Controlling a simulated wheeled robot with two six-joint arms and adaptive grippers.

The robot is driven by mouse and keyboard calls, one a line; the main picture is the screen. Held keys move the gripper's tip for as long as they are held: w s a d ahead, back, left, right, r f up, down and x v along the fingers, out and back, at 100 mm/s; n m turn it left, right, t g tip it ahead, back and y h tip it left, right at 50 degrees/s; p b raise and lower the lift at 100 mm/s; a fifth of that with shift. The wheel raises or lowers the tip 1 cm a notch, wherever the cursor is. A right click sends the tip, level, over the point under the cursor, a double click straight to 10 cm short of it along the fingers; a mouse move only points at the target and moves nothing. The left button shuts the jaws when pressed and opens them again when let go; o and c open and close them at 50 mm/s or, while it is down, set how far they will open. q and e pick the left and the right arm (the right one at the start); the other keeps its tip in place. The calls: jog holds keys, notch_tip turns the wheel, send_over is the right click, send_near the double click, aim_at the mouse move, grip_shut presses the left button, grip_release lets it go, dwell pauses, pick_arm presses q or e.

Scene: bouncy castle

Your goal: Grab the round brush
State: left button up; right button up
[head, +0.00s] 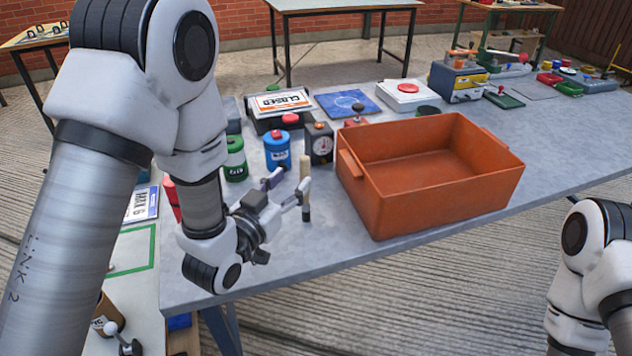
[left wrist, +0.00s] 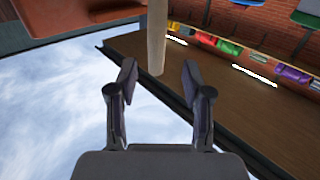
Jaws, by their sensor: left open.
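The round brush (head: 305,168) stands upright on the grey table, with a pale wooden handle on top and a darker lower part. It is just left of the orange crate. My left gripper (head: 289,184) is open and empty beside the brush, and one finger overlaps it in the head view. In the left wrist view, the pale handle (left wrist: 157,38) comes down from the top edge and its end lies in line with the gap between the open fingertips (left wrist: 160,76). I cannot tell whether they touch. My right gripper is out of view.
The orange crate (head: 440,205) stands close right of the brush and looks empty. A blue can (head: 277,153), a green can (head: 235,160) and a dark box with a dial (head: 320,145) stand close behind. The table front (head: 285,268) is bare.

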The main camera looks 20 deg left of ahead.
aim_at(302, 174)
pick_arm(q)
jog(key=shift+w+d+r, duration=0.15)
jog(key=shift+w+d, duration=0.15)
jog(key=shift+w, duration=0.2)
jog(key=x, duration=0.2)
jog(key=f+x, duration=0.1)
jog(key=x, duration=0.1)
jog(key=shift+w+d+p, duration=0.15)
jog(key=shift+w+p, duration=0.1)
jog(key=shift+p, duration=0.15)
jog(key=shift+s+r, duration=0.1)
jog(key=shift+s, duration=0.05)
grip_shut()
